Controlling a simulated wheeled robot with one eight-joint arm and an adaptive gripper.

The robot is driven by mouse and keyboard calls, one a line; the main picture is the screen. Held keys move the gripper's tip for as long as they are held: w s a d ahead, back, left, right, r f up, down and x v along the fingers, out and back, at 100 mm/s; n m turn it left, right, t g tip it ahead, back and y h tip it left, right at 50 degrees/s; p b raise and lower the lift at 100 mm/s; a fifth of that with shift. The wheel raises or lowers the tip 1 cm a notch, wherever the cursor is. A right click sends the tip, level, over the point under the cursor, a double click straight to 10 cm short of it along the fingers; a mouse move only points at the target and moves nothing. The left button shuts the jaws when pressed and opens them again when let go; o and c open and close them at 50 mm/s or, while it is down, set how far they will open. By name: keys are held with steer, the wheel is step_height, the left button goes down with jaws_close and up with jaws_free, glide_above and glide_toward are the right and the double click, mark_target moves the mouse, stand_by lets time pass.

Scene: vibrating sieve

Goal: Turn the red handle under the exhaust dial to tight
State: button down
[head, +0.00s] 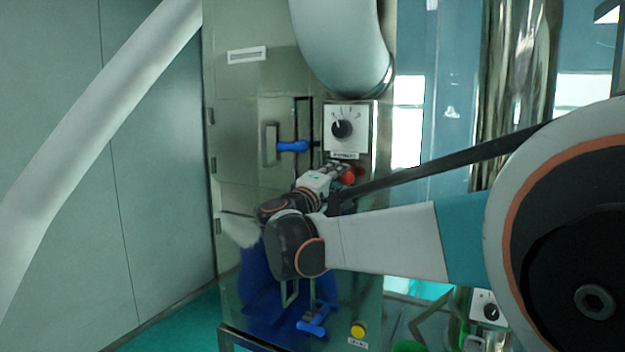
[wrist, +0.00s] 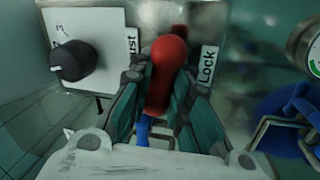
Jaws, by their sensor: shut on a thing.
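The red handle (wrist: 167,72) shows in the wrist view between the two fingers of my gripper (wrist: 155,105), which is shut on it. In the head view the red handle (head: 349,175) is a small red spot below the exhaust dial (head: 342,129), partly covered by my gripper (head: 340,172). The black dial knob (wrist: 71,61) sits on a white plate at the left of the wrist view. A "Lock" label (wrist: 207,66) is beside the handle's red end. The handle's base is hidden by the fingers.
A blue latch handle (head: 293,146) sticks out left of the dial. A lower blue handle (head: 315,322) and a yellow button (head: 358,330) are near the cabinet's bottom. A large pale pipe (head: 345,45) hangs above. A round gauge (wrist: 314,52) is at the wrist view's right edge.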

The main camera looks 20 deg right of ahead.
steer(key=shift+f+n+t, duration=0.1)
steer(key=shift+n+t, duration=0.2)
steer(key=shift+n, duration=1)
steer(key=c, duration=1.5)
jaws_free()
steer(key=shift+a, duration=0.1)
steer(key=v, duration=1.2)
steer(key=shift+s, duration=0.2)
steer(key=shift+b, duration=0.3)
